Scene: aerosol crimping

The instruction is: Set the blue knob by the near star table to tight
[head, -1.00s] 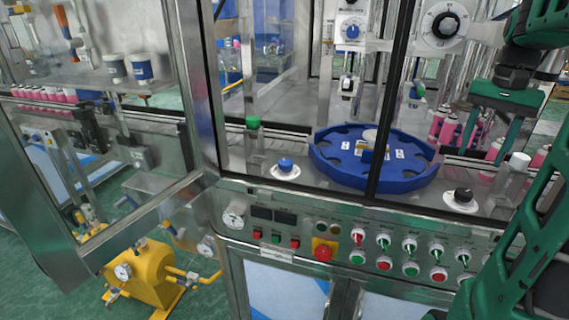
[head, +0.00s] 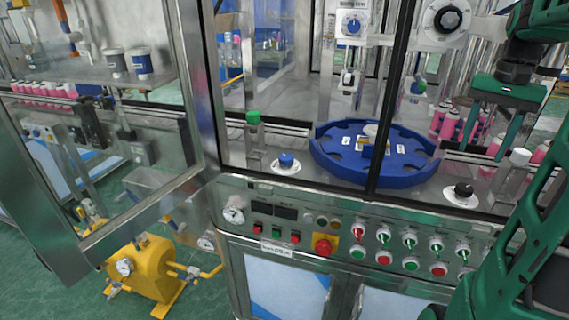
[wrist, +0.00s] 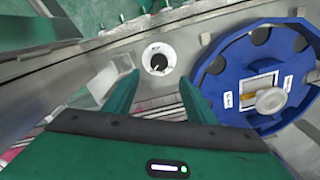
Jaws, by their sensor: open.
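The blue knob (head: 286,159) sits on a round white dial plate on the machine deck, in front and to the left of the blue star table (head: 330,165) in the head view. Its setting is too small to read. My gripper (head: 482,150) is open and empty, above the right part of the deck, well to the right of the blue knob. In the wrist view my gripper (wrist: 158,82) has its fingers apart, with a black knob (wrist: 158,61) on a white plate beyond their tips. The star table (wrist: 225,120) is at the right there; the blue knob is not visible in that view.
The black knob (head: 463,189) is right of the star table. A green-capped post (head: 253,118) stands behind the blue knob. Dark door-frame posts (head: 385,110) cross the front opening. A button panel (head: 340,240) runs below. Pink cans (head: 448,124) stand at the right.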

